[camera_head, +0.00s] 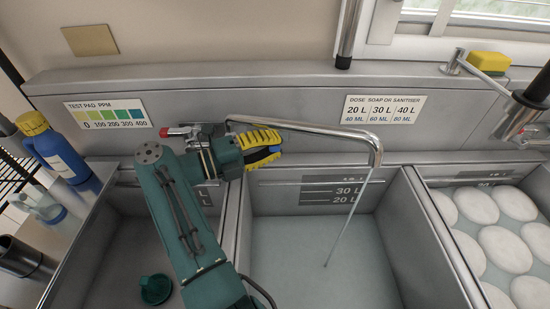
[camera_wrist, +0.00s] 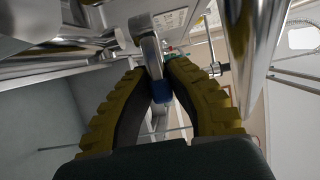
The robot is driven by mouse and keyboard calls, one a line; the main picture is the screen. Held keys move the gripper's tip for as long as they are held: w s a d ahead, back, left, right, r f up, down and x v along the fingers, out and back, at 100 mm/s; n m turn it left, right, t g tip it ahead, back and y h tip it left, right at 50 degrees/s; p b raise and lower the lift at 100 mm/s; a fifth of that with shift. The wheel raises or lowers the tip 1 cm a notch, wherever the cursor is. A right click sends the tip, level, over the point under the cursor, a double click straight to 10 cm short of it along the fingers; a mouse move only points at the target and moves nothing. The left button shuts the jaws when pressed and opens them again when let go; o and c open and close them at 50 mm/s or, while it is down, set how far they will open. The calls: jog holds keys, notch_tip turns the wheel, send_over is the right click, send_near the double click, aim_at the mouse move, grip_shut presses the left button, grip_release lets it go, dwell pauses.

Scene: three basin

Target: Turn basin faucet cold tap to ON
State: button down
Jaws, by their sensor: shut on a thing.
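The chrome basin faucet (camera_head: 310,127) is on the back wall, with its spout reaching over the middle basin. A thin pale streak, which looks like water, slants from the spout end into that basin. The cold tap lever has a blue tip (camera_wrist: 162,92) and a metal stem (camera_wrist: 151,52). My gripper (camera_head: 266,146), with yellow and black fingers, is at the faucet's base. In the wrist view its fingers (camera_wrist: 158,78) close around the lever from both sides. The hot tap's red lever (camera_head: 179,131) is to the left. My gripper hides most of the cold tap in the head view.
The middle basin (camera_head: 236,235) holds clear liquid. The right basin holds several white plates (camera_head: 497,245). A green round object (camera_head: 155,289) lies in the left basin. A blue bottle with a yellow cap (camera_head: 57,150) stands at left. A yellow sponge (camera_head: 489,61) is at upper right.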

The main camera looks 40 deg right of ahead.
jog(key=shift+f, duration=0.1)
dwell(0.3)
jog(key=c, duration=1)
grip_release()
jog(key=shift+r, duration=0.2)
